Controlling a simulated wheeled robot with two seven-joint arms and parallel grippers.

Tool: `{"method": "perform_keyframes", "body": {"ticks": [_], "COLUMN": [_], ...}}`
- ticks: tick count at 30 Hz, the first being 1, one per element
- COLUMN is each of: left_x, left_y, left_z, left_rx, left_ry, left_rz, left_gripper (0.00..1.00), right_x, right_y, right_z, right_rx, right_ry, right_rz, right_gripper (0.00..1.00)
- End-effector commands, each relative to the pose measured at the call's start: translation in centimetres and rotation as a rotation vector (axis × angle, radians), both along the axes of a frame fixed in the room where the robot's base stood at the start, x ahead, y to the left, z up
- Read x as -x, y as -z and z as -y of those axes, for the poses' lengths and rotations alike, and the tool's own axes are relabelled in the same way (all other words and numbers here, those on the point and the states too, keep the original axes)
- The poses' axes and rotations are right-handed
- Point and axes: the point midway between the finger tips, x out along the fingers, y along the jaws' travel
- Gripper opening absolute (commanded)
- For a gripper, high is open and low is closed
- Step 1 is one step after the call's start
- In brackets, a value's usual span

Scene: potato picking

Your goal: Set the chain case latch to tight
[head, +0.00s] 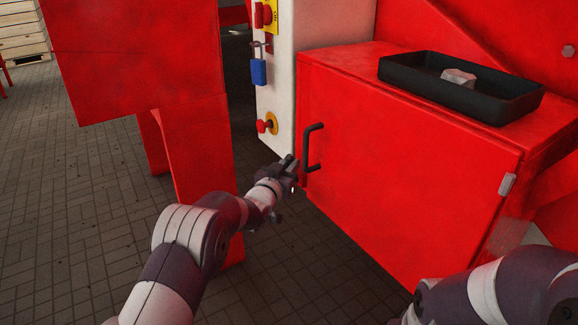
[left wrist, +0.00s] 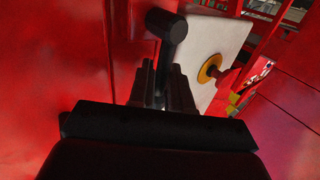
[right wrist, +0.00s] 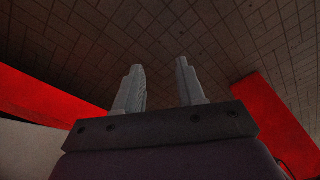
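The chain case appears to be the red cabinet (head: 400,150) on the right, and its door looks shut. A black bar handle (head: 306,148) is on the door's left side. My left gripper (head: 293,163) is beside the lower end of this handle. In the left wrist view, the black handle (left wrist: 167,28) lies just beyond and between the fingers (left wrist: 162,88); contact and grip are unclear. A small grey fitting (head: 507,184) sits at the door's right edge; I cannot tell if it is a latch. My right gripper (right wrist: 160,88) is open and empty, over paving.
A black tray (head: 460,90) with a pale lump (head: 458,77) sits on the cabinet top. A white control panel (head: 275,100) with a blue padlock (head: 258,72) and red knob (head: 264,126) stands left of the door. A red frame leg (head: 195,150) stands near my left arm.

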Motion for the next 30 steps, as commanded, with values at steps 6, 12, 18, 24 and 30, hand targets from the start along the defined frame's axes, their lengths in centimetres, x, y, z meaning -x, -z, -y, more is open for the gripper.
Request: {"method": "perform_keyframes", "body": {"ticks": [6, 12, 18, 24, 30], "left_x": [0.1, 1.2, 2.0, 2.1, 2.1], "left_y": [0.2, 1.2, 0.7, 0.2, 0.2], "left_z": [0.1, 0.9, 1.5, 1.6, 1.6], "left_rx": [-0.015, -0.16, -0.275, -0.29, -0.289], "left_ry": [0.002, 0.001, 0.001, 0.0, 0.001], "left_rz": [0.032, 0.239, 0.393, 0.414, 0.413], "left_gripper": [0.0, 0.0, 0.0, 0.0, 0.32], "right_x": [0.0, 0.0, 0.0, 0.0, 0.0], "right_y": [1.1, 6.2, 8.4, 8.2, 8.2], "right_z": [0.0, 0.0, 0.0, 0.0, 0.0], "right_rx": [0.0, 0.0, 0.0, 0.0, 0.0], "right_ry": [0.0, 0.0, 0.0, 0.0, 0.0], "right_rz": [0.0, -0.001, 0.0, 0.0, 0.0], "right_gripper": [0.39, 0.39, 0.39, 0.39, 0.39]}}
